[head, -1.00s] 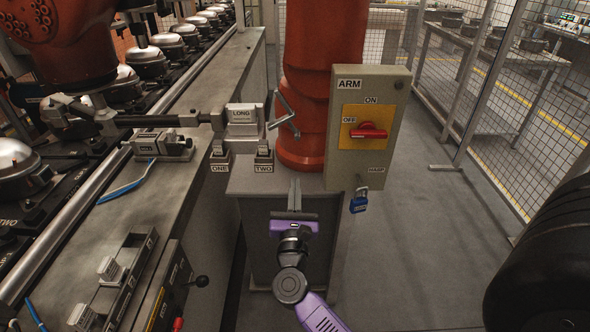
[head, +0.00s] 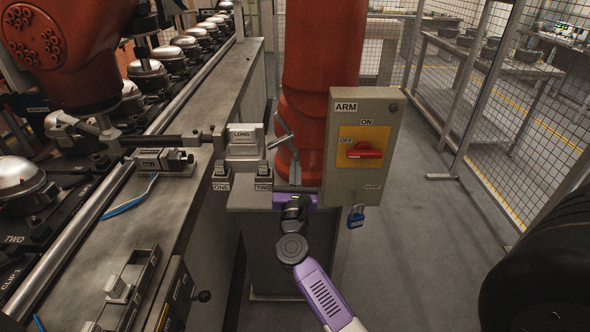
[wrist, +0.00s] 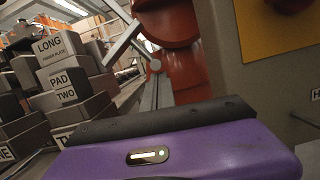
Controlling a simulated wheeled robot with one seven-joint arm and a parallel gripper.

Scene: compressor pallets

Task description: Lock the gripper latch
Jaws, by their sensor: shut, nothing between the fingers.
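A bent metal lever (head: 284,132), which looks like the latch, stands at the right side of the block marked LONG (head: 242,135). In the wrist view the lever (wrist: 124,44) slants up to the right, just left of my fingers. My gripper (head: 295,172), with a purple body, is below the lever and in front of the red column. Its two thin grey fingers are shut with nothing between them. In the wrist view the fingertips (wrist: 157,78) point up close to the lever's lower end. I cannot tell whether they touch it.
A grey box marked ARM (head: 340,185) with a red switch (head: 364,150) stands close right of my gripper; a blue padlock (head: 355,217) hangs below. The red column (head: 320,60) rises behind. Blocks marked PAD TWO (wrist: 62,84) sit left. Open floor lies right, before a mesh fence.

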